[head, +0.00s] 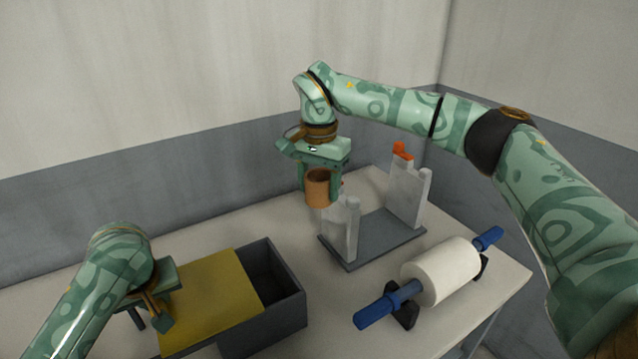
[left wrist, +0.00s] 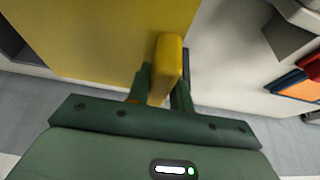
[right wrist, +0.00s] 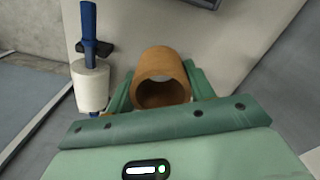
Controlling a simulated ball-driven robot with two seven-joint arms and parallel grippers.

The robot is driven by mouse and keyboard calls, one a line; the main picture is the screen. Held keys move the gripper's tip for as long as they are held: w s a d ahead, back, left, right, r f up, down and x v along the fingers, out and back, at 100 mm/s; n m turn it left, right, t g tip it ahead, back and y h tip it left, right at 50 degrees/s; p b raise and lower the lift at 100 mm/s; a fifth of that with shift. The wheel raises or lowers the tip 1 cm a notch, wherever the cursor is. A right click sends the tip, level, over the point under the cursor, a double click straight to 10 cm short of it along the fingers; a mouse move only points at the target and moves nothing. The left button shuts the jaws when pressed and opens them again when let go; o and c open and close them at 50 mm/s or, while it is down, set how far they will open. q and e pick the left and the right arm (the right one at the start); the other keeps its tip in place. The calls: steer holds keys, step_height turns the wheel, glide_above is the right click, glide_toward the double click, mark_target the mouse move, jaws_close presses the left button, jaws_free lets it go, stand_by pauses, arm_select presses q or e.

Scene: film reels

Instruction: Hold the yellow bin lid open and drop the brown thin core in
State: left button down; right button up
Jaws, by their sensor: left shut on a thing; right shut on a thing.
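The dark grey bin (head: 285,316) stands at the front of the table. Its yellow lid (head: 215,300) covers the left part, and a dark open gap shows at the right. My left gripper (left wrist: 160,88) is shut on the lid's yellow handle (left wrist: 170,57); in the head view its fingers are partly hidden at the lid's left edge. My right gripper (head: 320,186) is shut on the brown core (head: 318,190), a short hollow tube, held in the air above and behind the bin's right side. The core also shows between the fingers in the right wrist view (right wrist: 161,64).
A grey stand (head: 372,238) with two pale uprights and an orange piece (head: 402,150) on top is right of the core. A white roll (head: 440,270) on a blue-handled spindle (head: 375,312) lies to the front right. A wall (head: 130,220) rises behind the table.

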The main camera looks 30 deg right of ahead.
arm_select(q)
steer(key=a, duration=0.5)
steer(key=shift+a, duration=0.1)
arm_select(e)
steer(key=a+f, duration=0.4)
steer(key=a, duration=0.4)
steer(key=a+f, duration=0.4)
steer(key=a, duration=0.4)
stand_by(1.1)
steer(key=shift+f, duration=0.95)
steer(key=shift+f, duration=0.1)
step_height(320, 180, down, 6)
steer(key=shift+f, duration=0.15)
